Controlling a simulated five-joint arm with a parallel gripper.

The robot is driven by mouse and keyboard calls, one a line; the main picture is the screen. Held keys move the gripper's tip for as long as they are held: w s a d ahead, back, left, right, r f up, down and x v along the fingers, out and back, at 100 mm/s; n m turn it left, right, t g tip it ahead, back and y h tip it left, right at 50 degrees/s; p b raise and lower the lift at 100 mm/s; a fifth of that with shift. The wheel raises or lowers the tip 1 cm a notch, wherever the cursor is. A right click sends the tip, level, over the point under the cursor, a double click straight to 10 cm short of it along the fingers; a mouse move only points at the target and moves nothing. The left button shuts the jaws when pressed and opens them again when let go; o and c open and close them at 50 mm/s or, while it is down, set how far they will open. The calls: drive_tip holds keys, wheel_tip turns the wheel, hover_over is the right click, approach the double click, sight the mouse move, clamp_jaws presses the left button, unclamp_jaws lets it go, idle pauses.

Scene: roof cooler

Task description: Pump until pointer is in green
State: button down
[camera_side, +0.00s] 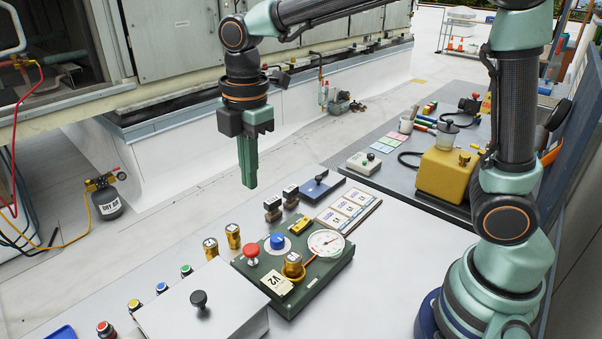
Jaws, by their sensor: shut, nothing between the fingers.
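A dark green panel (312,287) lies on the grey bench. It carries a round white gauge (326,243), a red mushroom button (252,251), a blue knob (278,241), a brass fitting (292,265) and a tag marked V2 (277,283). The gauge's pointer and any green zone are too small to read. My gripper (249,184) points down with its green fingers together and empty. It hangs in the air, above and behind the panel in the picture, apart from everything. I cannot tell which part is the pump.
Brass pieces (233,236) and small dark blocks (290,194) stand beside the panel. A grey box with a black knob (199,299) is at front left, near several coloured buttons (162,288). A yellow pump-like unit (442,172) stands at right. The bench's front right is bare.

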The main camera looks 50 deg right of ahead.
sight(254, 247)
drive_tip(key=shift+f, duration=0.1)
drive_tip(key=f, duration=1.3)
drive_tip(key=shift+w+a+f, duration=0.15)
drive_tip(key=shift+a+f, duration=0.2)
drive_tip(key=shift+f, duration=0.05)
drive_tip(key=shift+f, duration=1.4)
wheel_tip(254, 247, up, 14)
drive_tip(key=shift+d+r, duration=0.25)
drive_tip(key=shift+d, duration=0.1)
